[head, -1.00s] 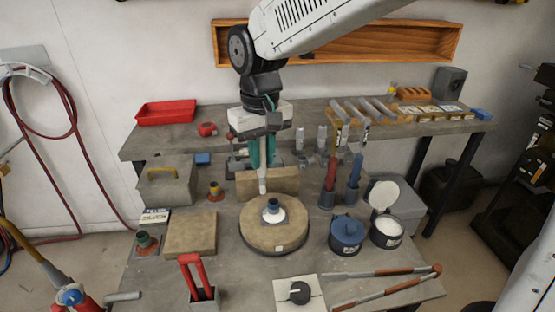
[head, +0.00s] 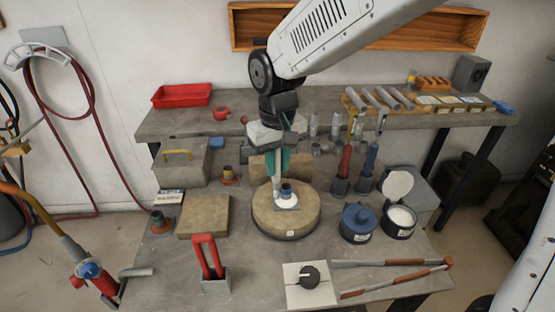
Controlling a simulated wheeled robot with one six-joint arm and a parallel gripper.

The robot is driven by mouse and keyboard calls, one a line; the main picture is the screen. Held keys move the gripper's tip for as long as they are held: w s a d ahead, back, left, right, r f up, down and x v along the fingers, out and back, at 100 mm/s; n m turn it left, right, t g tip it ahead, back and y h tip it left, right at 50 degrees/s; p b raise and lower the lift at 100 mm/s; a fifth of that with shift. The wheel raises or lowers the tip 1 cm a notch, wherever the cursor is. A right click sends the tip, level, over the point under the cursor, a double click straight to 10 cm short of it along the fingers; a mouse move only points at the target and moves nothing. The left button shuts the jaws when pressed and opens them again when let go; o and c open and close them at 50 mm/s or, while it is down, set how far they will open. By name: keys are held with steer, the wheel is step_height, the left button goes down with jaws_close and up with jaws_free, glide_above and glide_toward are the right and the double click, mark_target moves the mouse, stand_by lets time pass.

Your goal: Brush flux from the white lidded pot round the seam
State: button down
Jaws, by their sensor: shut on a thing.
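My gripper (head: 277,172), with teal fingers, is shut on a pale, slim rod-like brush (head: 277,188) that points down. Its lower end is just left of a small dark blue fitting (head: 287,189) standing on a light plate (head: 289,206); I cannot tell whether they touch. The plate lies on a round tan turntable (head: 304,217). The seam at the fitting's foot is too small to make out. The white lidded pot (head: 398,227) stands at the right, its pale lid (head: 397,184) raised and white stuff inside.
A blue lidded pot (head: 358,226) stands between turntable and white pot. Red and blue handled tools (head: 345,164) stand upright behind. A knob box (head: 299,292), red-handled holder (head: 214,283) and long-handled tongs (head: 400,278) lie in front. A tan block (head: 205,217) is left.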

steer(key=shift+f, duration=0.5)
stand_by(0.6)
steer(key=shift+w, duration=0.1)
steer(key=shift+w+r, duration=0.1)
steer(key=shift+w, duration=0.8)
steer(key=shift+s, duration=0.95)
steer(key=shift+w, duration=0.85)
steer(key=shift+s, duration=0.85)
steer(key=shift+r, duration=3.5)
